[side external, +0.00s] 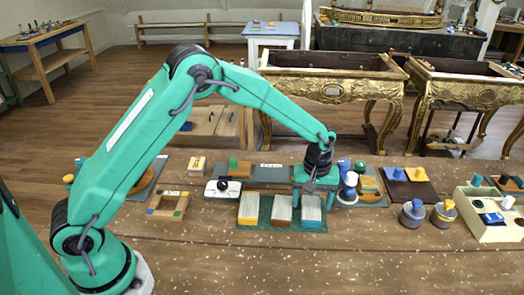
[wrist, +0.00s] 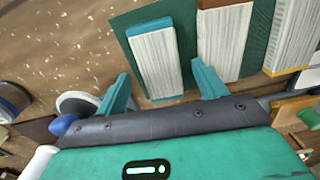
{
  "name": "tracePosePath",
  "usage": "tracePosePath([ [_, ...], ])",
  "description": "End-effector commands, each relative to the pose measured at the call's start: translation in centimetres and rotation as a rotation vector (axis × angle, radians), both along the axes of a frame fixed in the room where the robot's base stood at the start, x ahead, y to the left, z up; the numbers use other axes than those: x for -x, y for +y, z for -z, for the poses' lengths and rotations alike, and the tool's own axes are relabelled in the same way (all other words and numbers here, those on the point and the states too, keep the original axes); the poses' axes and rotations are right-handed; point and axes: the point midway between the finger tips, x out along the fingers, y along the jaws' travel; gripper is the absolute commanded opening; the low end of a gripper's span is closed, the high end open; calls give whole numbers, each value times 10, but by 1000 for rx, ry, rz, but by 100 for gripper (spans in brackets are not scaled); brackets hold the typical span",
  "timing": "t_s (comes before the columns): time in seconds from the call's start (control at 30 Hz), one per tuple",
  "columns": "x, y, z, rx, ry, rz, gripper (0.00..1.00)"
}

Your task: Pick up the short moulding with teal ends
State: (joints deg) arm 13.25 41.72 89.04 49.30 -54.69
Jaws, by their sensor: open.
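The short moulding with teal ends (side external: 311,207) is a ribbed whitish block lying on the right part of a green mat (side external: 265,225). In the wrist view it is the leftmost block (wrist: 156,66), with a blue-teal strip at its far and near ends. My gripper (side external: 316,194) is open and empty, pointing down just behind the block's back end. In the wrist view its two fingers (wrist: 161,74) appear on either side of the block. The height of the fingertips above the mat is hard to tell.
A brown-ended moulding (side external: 281,208) lies beside it, close to the right finger in the wrist view. A yellow-ended moulding (side external: 250,209) lies farther left in the side view. Grey jars (side external: 412,213) and a cream tray (side external: 490,232) stand to the right. The front of the table is clear.

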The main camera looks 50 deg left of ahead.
Motion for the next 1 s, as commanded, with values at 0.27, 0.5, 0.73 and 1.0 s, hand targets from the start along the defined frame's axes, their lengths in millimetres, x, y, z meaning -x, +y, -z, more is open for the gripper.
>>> tracePosePath([
  [0.27, 0, 0, 18, 0, 0, 0, 71],
  [0.5, 0, 0, 17, 1, -1, 0, 71],
  [0.73, 0, 0, 17, 0, -1, 0, 67],
  [1.0, 0, 0, 17, 0, -1, 0, 22],
])
